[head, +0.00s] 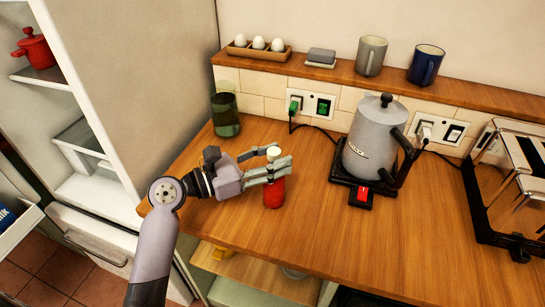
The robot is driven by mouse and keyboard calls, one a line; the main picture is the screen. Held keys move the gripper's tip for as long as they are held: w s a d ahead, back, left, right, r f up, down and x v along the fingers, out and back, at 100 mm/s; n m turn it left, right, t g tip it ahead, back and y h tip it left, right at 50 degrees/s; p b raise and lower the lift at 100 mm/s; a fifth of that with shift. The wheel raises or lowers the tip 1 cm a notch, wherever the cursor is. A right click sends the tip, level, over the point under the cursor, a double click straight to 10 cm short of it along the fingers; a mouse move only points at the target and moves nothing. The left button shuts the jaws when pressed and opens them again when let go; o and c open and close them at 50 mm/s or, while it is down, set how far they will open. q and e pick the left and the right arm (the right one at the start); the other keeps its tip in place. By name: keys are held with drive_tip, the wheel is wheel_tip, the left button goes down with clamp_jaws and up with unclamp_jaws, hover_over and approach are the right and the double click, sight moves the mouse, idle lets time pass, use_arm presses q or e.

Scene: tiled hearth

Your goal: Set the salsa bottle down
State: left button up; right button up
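The salsa bottle (273,193) is red with a pale cap and stands upright at the left part of the wooden counter (310,240), close to its front edge. My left gripper (272,171) reaches in from the left, with its fingers around the upper part of the bottle. The fingers look closed on it and hide the part below the cap. The bottle's base is at or just over the counter top; I cannot tell whether it touches. My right gripper is not in view.
A grey kettle (373,140) stands on its base right of the bottle. A green glass (225,115) is behind my gripper, and a toaster (510,185) is at the far right. The counter between bottle and kettle is clear. An open fridge (95,190) is at left.

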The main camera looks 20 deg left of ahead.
use_arm(q)
drive_tip(key=shift+r, duration=0.1)
drive_tip(key=shift+a, duration=0.1)
drive_tip(key=b+v, duration=0.2)
drive_tip(key=v, duration=1)
